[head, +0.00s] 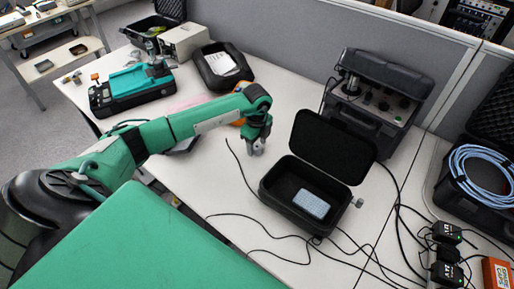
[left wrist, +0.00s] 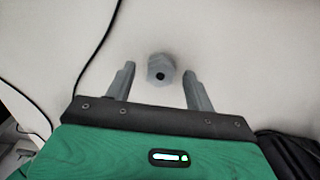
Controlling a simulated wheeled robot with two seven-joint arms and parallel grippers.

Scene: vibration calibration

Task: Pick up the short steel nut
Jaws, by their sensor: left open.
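The short steel nut (left wrist: 160,68) is a grey hexagonal piece with a dark hole, on the white table. In the left wrist view it lies just beyond and between the two fingertips of my left gripper (left wrist: 158,80), with a gap on each side. The gripper is open and holds nothing. In the head view my left gripper (head: 256,147) points down over the table, left of the open black case. I cannot make out the nut there. My right gripper is not in view.
An open black case (head: 272,187) with a light blue block (head: 313,204) in it stands right of the gripper. Black cables (head: 240,165) run across the table. A black instrument case (head: 375,100) stands behind.

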